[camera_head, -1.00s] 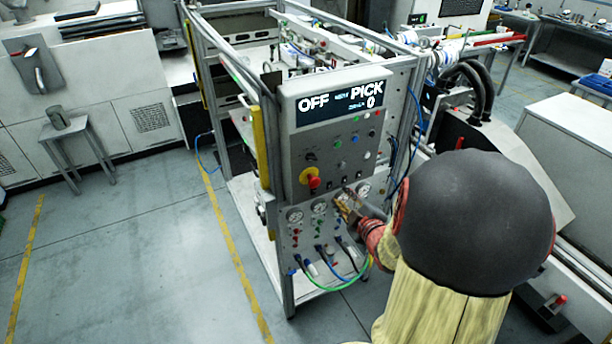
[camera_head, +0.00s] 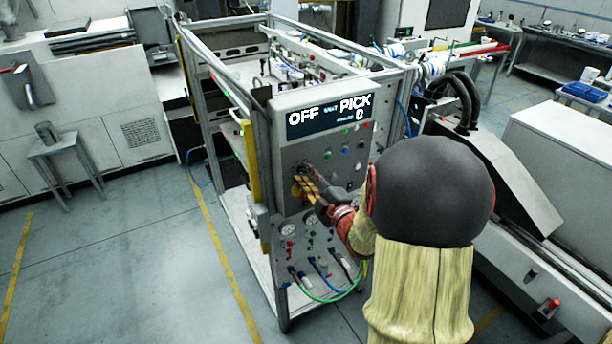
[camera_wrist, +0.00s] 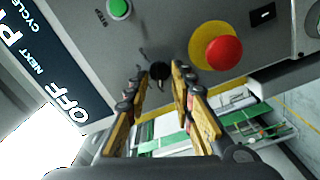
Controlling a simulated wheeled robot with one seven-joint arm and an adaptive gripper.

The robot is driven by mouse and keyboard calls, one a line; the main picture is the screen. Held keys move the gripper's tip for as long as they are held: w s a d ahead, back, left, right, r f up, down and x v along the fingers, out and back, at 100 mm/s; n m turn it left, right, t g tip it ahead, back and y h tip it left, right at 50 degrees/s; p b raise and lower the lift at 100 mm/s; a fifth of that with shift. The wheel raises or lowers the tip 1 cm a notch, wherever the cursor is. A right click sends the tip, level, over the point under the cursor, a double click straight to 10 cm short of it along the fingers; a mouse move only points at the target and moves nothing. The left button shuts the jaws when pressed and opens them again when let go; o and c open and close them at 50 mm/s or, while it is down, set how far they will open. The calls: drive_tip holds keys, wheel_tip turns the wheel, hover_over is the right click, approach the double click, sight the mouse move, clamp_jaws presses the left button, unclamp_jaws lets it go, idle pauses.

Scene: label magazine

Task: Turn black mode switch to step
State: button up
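A small black switch (camera_wrist: 160,70) is on the grey control panel (camera_head: 368,152), and it shows between my fingertips in the wrist view. I cannot read its label or clearly tell which way it points. My gripper (camera_wrist: 162,74) is open, with a finger on each side of the switch and gaps visible. In the head view my gripper (camera_head: 304,184) is in front of the panel's left part and hides the switch. The display (camera_head: 330,116) reads OFF and PICK, with a 0 below.
A red emergency-stop button (camera_wrist: 224,52) on a yellow ring stands out beside the fingers. A green button (camera_wrist: 120,9) is on the other side. Gauges (camera_head: 288,229) and hoses (camera_head: 322,290) are lower on the front.

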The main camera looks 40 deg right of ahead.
drive_tip(key=shift+w, duration=0.2)
drive_tip(key=shift+c, duration=0.7)
drive_tip(key=c, duration=0.4)
clamp_jaws()
